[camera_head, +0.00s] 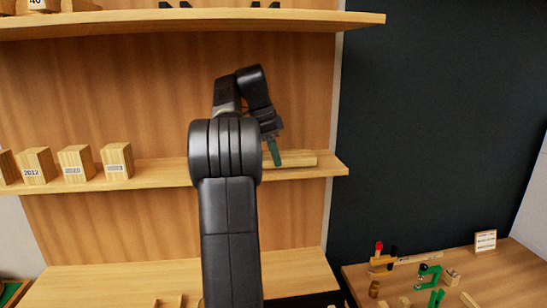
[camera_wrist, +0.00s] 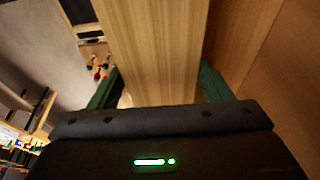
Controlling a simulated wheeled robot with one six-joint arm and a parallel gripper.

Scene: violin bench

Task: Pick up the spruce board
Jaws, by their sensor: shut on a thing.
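The spruce board (camera_wrist: 158,45) is a pale, straight-grained plank that runs away from the camera between my fingers in the wrist view. In the head view a pale board (camera_head: 295,159) lies along the right part of the middle shelf, partly behind my arm. My gripper (camera_head: 274,154) reaches down to it there, with a green finger at the board. In the wrist view my gripper (camera_wrist: 160,88) has a green finger on each side of the board and is shut on it. The board's near end is hidden by the gripper body.
The middle shelf (camera_head: 180,177) holds several labelled wood blocks (camera_head: 78,164) at the left. An upper shelf (camera_head: 300,20) hangs above my arm. A workbench (camera_head: 510,268) with small tools, a green clamp (camera_head: 429,276) and a label card (camera_head: 485,240) stands at lower right.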

